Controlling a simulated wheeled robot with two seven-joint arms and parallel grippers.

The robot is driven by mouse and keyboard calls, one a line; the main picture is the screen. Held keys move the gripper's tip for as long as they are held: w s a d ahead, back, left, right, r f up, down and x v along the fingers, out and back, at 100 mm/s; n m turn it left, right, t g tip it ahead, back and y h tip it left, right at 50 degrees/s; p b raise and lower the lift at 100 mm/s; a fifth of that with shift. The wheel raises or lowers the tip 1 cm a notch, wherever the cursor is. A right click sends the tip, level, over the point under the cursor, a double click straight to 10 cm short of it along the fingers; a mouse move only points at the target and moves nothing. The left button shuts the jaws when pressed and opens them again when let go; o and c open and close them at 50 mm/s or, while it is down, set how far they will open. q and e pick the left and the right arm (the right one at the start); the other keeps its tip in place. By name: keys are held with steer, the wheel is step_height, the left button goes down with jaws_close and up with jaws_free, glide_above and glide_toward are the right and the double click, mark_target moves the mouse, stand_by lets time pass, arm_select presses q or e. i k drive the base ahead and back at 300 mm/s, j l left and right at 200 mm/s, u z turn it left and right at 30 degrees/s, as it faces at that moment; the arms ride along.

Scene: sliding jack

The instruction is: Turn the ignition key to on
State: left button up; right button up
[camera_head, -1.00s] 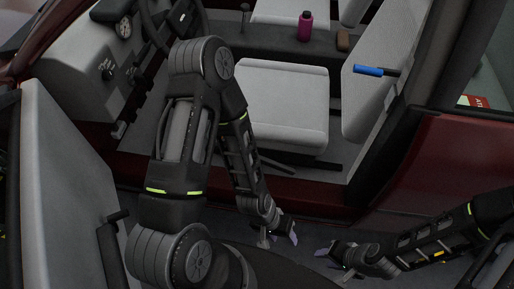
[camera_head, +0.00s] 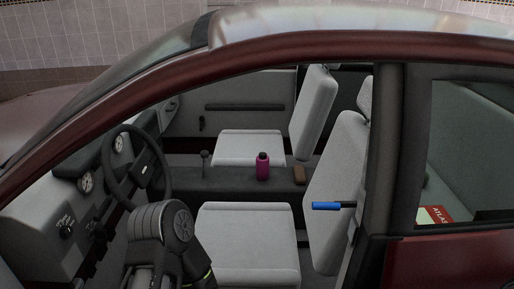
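The car's dashboard (camera_head: 45,232) is at the left, seen through the open driver's side. A small dark knob or key (camera_head: 67,229) with pale lettering around it sits on the dash face. Another small dark control (camera_head: 99,232) with pale marks sits to its right, near the steering wheel (camera_head: 136,172). I cannot tell which of them is the ignition key, or its setting. My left arm shows only as dark links at the bottom centre, in front of the driver's seat. Neither gripper is in view.
The driver's seat (camera_head: 248,240) and passenger seat (camera_head: 242,146) are empty. A magenta bottle (camera_head: 262,168) and a brown item (camera_head: 299,175) stand on the console beside a gear lever (camera_head: 205,160). A blue-handled thing (camera_head: 327,206) is at the driver's backrest. The roof frame and pillar edge the opening.

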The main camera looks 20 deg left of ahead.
mark_target(99, 233)
steer(key=i+l, duration=0.1)
steer(key=l, duration=0.25)
steer(key=i+l, duration=0.1)
steer(key=l, duration=0.25)
steer(key=u, duration=2.1)
